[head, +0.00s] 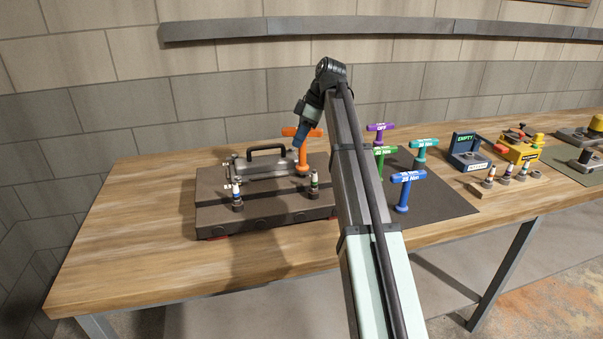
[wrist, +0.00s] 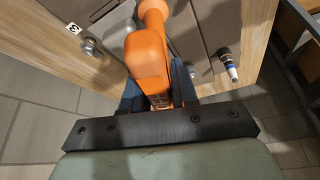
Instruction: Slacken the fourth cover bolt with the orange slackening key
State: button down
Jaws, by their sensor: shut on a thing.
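The orange slackening key (head: 302,156) stands upright at the right end of the silver cover (head: 256,170); its T-handle is at the top. My gripper (head: 300,137) is shut on its handle. In the wrist view the orange key (wrist: 150,60) sits between the blue fingers of my gripper (wrist: 158,96), its shaft running away toward the dark plate. Whether its foot is seated on a bolt is hidden. A bolt head (wrist: 90,46) shows beside a white tag marked 3 (wrist: 74,29). The fourth cover bolt is not clearly visible.
The cover has a black handle (head: 266,148) and sits on a dark block (head: 265,220). Two banded plugs (head: 237,198) (head: 314,184) stand at its front. Purple (head: 380,127), green (head: 383,150), teal (head: 424,143) and blue (head: 408,178) keys stand on a dark mat (head: 455,203). The table's front left is clear.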

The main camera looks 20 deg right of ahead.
jog(key=m+t+h, duration=0.1)
jog(key=m, duration=0.2)
jog(key=m+t, duration=0.1)
jog(key=m, duration=0.2)
jog(key=shift+w+d+m+h, duration=0.1)
jog(key=shift+m+h, duration=0.3)
jog(key=m+t+h, duration=0.1)
jog(key=m, duration=0.2)
jog(key=shift+w+d+m, duration=0.1)
jog(key=shift+m, duration=0.2)
jog(key=m+h, duration=0.1)
jog(key=m, duration=0.2)
jog(key=shift+w+d+r+m+h, duration=0.1)
jog(key=shift+w+m+h, duration=0.05)
jog(key=shift+m+h, duration=0.25)
jog(key=n+y, duration=0.1)
jog(key=n, duration=0.2)
jog(key=n+y, duration=0.1)
jog(key=n, duration=0.2)
jog(key=shift+n+g+y, duration=0.3)
